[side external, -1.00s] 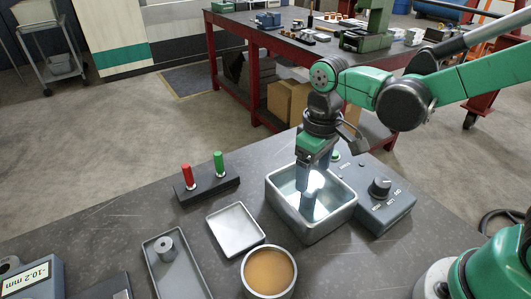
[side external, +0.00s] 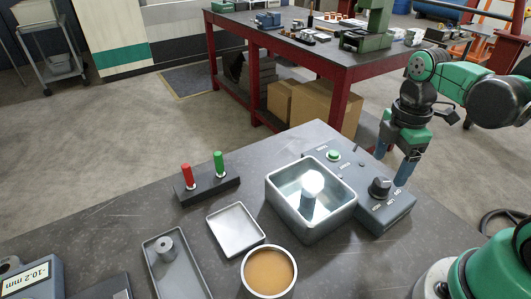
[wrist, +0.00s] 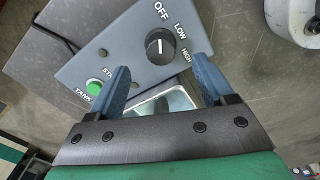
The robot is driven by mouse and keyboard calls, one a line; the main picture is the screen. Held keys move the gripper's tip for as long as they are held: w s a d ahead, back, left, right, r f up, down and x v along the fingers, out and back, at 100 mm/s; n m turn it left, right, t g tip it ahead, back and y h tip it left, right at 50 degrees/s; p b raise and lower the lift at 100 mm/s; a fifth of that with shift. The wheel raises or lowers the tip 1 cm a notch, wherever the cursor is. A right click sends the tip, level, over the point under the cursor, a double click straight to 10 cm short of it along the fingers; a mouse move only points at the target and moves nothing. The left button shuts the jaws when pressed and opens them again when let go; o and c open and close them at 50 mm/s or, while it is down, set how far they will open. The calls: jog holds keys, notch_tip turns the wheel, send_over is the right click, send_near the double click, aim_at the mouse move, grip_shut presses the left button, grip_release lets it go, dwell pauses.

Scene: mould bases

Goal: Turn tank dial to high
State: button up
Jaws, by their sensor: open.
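The tank dial, a black round knob (side external: 380,187), stands on a grey-blue control box (side external: 398,213) beside the metal tank (side external: 282,200). In the wrist view the dial (wrist: 160,46) shows a light pointer mark that appears to face OFF; LOW and HIGH are printed to its right. My gripper (side external: 396,162) is open and empty, with blue fingers, above and to the right of the dial in the side view. In the wrist view the dial lies just beyond the gap between my fingertips (wrist: 160,68), apart from both.
A green button (side external: 333,155) sits on the same box. A block with red and green handles (side external: 205,188), a shallow tray (side external: 236,229) and a round tan-filled bowl (side external: 269,271) stand to the left.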

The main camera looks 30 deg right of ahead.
aim_at(383, 182)
jog(key=shift+f, duration=2.15)
jog(key=shift+c, duration=0.2)
grip_shut()
